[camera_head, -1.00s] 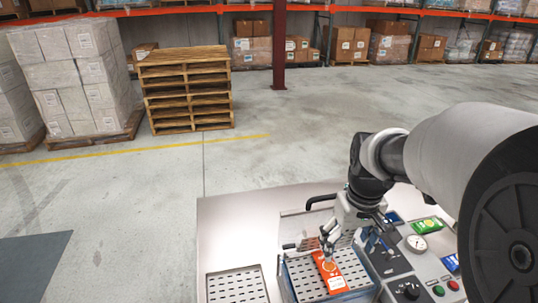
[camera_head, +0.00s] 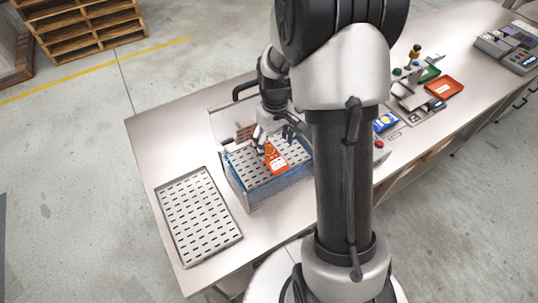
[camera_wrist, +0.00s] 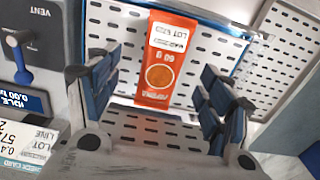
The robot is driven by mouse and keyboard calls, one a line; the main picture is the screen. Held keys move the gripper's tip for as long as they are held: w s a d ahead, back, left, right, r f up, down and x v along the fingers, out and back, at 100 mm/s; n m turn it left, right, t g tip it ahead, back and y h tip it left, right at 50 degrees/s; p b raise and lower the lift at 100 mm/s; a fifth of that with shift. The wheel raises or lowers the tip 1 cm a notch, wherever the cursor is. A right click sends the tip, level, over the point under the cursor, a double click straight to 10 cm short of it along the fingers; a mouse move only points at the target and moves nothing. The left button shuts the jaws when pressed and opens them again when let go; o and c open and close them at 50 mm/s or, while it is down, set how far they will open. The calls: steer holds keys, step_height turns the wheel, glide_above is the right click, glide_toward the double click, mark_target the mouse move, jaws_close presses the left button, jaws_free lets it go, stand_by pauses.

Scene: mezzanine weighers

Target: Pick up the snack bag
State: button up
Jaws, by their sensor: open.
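The snack bag (camera_head: 274,158) is orange with a white label and lies in a blue-sided bin with a perforated floor (camera_head: 262,188). In the wrist view the bag (camera_wrist: 165,62) shows upside down, with a round orange mark on its face, ahead of and between my fingers. My gripper (camera_head: 264,140) is over the bin, close to the bag. In the wrist view my gripper (camera_wrist: 162,98) has its two blue-padded fingers spread wide with nothing held. Whether a finger touches the bag I cannot tell.
A flat perforated tray (camera_head: 198,215) lies left of the bin on the steel table. A panel with a lever marked VENT (camera_wrist: 32,55) stands beside the bin.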

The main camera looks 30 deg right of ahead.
mark_target(272, 155)
steer(key=f, duration=0.2)
steer(key=f+b, duration=0.1)
steer(key=f, duration=0.2)
steer(key=shift+a+f, duration=0.25)
steer(key=shift+f, duration=0.15)
steer(key=shift+c, duration=0.5)
steer(key=c, duration=1.1)
